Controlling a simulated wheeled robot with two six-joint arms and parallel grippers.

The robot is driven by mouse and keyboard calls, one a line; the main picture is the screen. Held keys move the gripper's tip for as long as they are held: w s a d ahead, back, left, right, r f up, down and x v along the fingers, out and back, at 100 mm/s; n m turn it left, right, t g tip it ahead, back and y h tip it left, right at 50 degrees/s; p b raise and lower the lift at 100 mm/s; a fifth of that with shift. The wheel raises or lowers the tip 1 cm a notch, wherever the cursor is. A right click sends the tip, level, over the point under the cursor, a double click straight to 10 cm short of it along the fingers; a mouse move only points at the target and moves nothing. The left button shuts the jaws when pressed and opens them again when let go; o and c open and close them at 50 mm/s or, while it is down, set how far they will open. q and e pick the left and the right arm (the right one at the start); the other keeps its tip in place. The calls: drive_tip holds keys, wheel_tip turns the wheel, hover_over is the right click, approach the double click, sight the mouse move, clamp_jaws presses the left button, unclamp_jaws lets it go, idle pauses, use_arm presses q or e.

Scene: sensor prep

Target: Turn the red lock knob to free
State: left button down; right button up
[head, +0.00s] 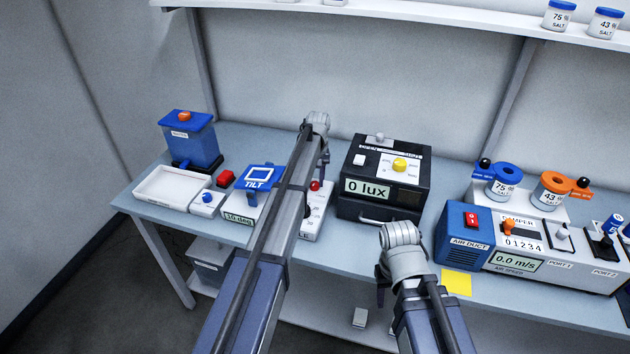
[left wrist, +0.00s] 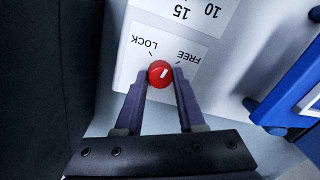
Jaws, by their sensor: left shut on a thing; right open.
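The red lock knob (left wrist: 160,74) sits on a white panel with printed LOCK and FREE marks, which appear upside down in the left wrist view. Its short white line leans to the upper right, toward the FREE side. My left gripper (left wrist: 161,77) is shut on the knob, one finger on each side. In the head view the knob (head: 315,185) shows just right of my left forearm, below the left gripper (head: 320,178). My right gripper (head: 383,296) is open and empty in front of the table, its fingertips partly hidden by its wrist.
A black lux meter box (head: 352,208) stands just right of the knob's device. A blue TILT unit (head: 260,176) is to the left, partly behind my left arm. A white tray (head: 150,196) lies farther left. An air duct unit (head: 461,243) stands at the right.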

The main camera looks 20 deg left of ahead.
sight(316, 184)
use_arm(q)
drive_tip(key=m, duration=0.7)
idle(0.6)
drive_tip(key=c, duration=0.5)
unclamp_jaws()
wheel_tip(316, 184, up, 8)
drive_tip(key=p, duration=0.8)
drive_tip(key=shift+s+d, duration=0.1)
drive_tip(key=shift+d, duration=0.05)
drive_tip(key=shift+f, duration=0.1)
